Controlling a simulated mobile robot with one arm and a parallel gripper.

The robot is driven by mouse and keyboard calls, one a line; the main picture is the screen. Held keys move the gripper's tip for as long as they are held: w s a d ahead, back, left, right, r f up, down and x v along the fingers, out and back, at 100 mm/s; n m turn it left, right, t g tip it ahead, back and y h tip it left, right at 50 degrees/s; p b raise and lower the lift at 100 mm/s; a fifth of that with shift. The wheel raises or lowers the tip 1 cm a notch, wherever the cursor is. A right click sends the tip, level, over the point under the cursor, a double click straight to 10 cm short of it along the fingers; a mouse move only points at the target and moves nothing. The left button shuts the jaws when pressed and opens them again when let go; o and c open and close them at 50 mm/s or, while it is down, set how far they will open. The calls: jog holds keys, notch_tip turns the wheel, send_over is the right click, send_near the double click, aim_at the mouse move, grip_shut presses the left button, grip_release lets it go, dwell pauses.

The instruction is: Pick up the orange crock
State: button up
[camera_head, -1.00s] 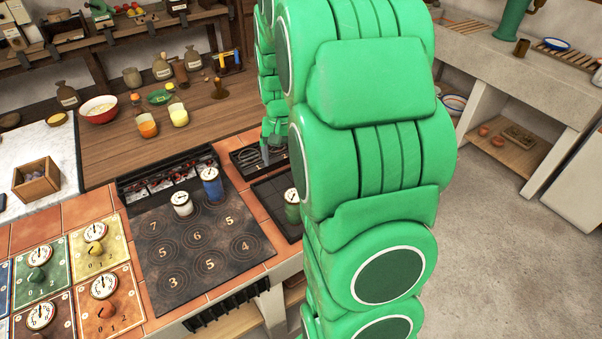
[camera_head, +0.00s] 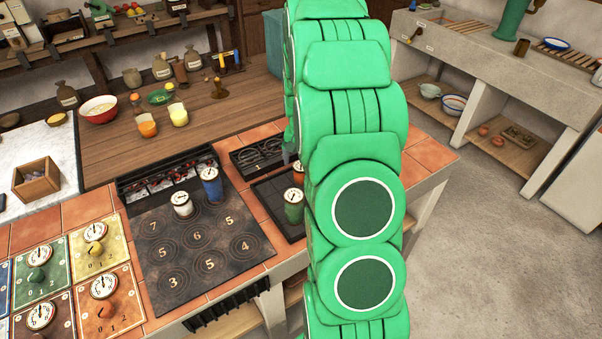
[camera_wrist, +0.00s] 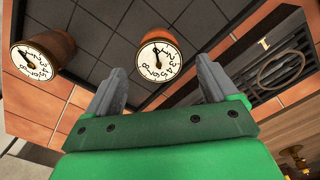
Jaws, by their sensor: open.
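In the wrist view my gripper (camera_wrist: 157,84) is open and empty, its two grey fingers apart. An orange-brown crock (camera_wrist: 160,35) with a white dial lid stands just beyond the fingertips, between their lines, on a dark tiled tray (camera_wrist: 110,45). A second orange-brown crock (camera_wrist: 55,45) with a dial lid stands at the upper left, outside the fingers. In the head view a crock (camera_head: 298,170), partly hidden by my arm, stands behind a green crock (camera_head: 293,209). My fingers are mostly hidden there.
A ring rack (camera_head: 258,156) lies beside the tray. A white crock (camera_head: 182,205) and a blue crock (camera_head: 211,186) stand on the dark numbered hob (camera_head: 195,250). Cups and a red bowl (camera_head: 99,109) stand on the wooden counter (camera_head: 215,120). The floor at right is clear.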

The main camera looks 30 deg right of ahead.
jog(key=shift+s+a+f, duration=0.15)
jog(key=shift+f, duration=1.2)
jog(key=shift+s+a+f, duration=0.1)
jog(key=shift+s+f, duration=0.05)
jog(key=shift+f, duration=1.15)
jog(key=c, duration=1.3)
jog(key=shift+c, duration=0.2)
jog(key=shift+r, duration=0.15)
